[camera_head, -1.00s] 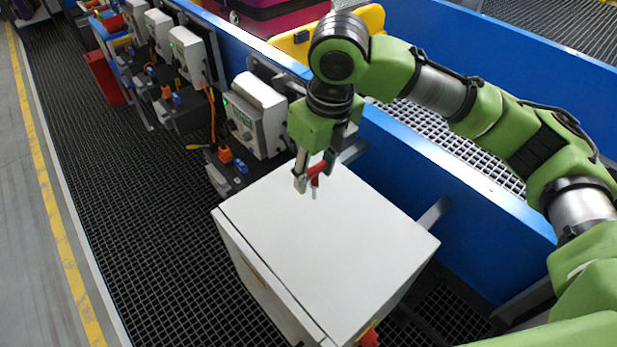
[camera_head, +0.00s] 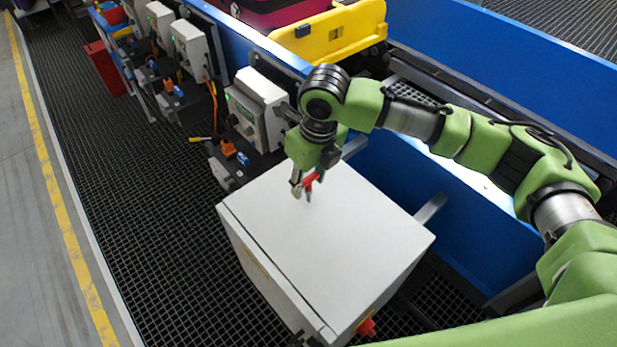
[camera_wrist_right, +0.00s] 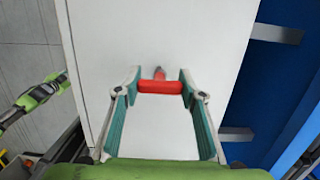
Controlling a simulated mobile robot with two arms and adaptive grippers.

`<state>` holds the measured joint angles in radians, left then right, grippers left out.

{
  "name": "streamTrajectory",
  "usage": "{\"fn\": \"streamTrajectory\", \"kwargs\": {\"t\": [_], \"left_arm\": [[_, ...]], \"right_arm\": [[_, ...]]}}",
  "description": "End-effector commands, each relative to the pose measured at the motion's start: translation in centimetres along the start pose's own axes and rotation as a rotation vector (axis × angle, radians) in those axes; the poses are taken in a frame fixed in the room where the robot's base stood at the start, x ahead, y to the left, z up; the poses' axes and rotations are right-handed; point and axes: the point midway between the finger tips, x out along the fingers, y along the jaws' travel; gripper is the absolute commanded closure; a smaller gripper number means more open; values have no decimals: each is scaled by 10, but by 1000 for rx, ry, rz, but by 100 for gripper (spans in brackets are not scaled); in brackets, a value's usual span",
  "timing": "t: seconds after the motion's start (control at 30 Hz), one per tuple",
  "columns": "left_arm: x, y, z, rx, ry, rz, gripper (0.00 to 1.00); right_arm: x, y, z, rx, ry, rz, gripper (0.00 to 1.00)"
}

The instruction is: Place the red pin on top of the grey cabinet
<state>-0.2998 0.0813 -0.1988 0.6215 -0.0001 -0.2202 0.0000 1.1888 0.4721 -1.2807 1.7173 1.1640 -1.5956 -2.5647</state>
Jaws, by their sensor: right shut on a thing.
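The grey cabinet (camera_head: 330,255) stands in the middle of the head view, its flat pale top bare. My right gripper (camera_head: 303,188) is over the far part of that top, pointing down. It is shut on the red pin (camera_head: 310,181), whose metal tip points down close to the top; I cannot tell if it touches. In the right wrist view the pin's red handle (camera_wrist_right: 160,87) lies crosswise between the fingertips, over the cabinet top (camera_wrist_right: 158,30). A green part of my left arm (camera_wrist_right: 40,92) seems to show at the left there; its fingers are unclear.
A blue rail (camera_head: 480,230) runs behind the cabinet. Control boxes (camera_head: 258,105) with orange connectors stand beyond its far left side. A yellow tray part (camera_head: 330,40) is on the conveyor behind. The dark grid floor (camera_head: 130,220) at left is clear.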

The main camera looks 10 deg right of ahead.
Motion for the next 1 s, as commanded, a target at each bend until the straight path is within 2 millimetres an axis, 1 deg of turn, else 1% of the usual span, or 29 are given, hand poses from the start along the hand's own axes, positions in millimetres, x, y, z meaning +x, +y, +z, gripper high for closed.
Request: {"fn": "streamTrajectory", "kwargs": {"t": [0.03,0.07,0.1,0.43,0.57,0.67,0.9,1.0], "left_arm": [[0,0,0,0,0,0,73],[0,0,0,0,0,0,73],[0,0,0,0,0,0,73],[0,0,0,0,0,0,73],[3,0,0,0,0,0,73],[8,1,1,1,0,1,73],[20,1,2,1,-1,1,73],[23,2,2,1,-1,2,73]], "right_arm": [[2,0,-1,0,1,0,84],[2,0,0,0,1,0,55],[2,0,0,0,1,0,46],[1,0,0,0,1,0,46],[-7,0,1,0,-1,0,46],[-22,0,1,0,-3,-1,46],[-75,0,1,-1,-4,-1,46],[-94,0,1,0,-3,-1,46]]}}
